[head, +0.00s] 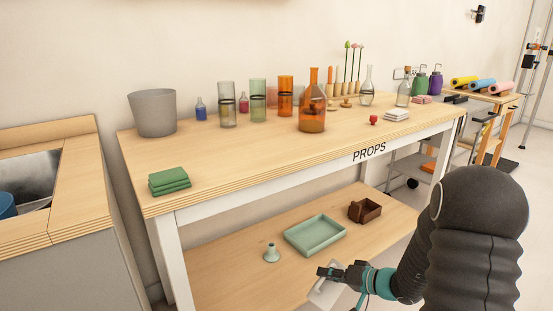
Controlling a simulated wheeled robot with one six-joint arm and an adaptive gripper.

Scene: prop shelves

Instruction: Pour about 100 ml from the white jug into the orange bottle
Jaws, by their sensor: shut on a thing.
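The orange bottle (312,112) stands upright on the table top, a rounded, see-through orange vessel with a narrow neck. My gripper (332,274) is at the bottom of the view, in front of the table and lower than its top. It is shut on a pale white thing, which looks like the white jug (324,293). Only part of the jug shows; my gripper covers some of it, and its mouth and contents cannot be made out. The jug is well apart from the orange bottle.
On the PROPS table (240,170), a tall orange glass (286,96), a green glass (258,100) and several other props stand near the bottle. A grey bucket (153,113) and green cloths (169,181) are at left. The lower shelf holds a mint tray (315,236). The table's front middle is clear.

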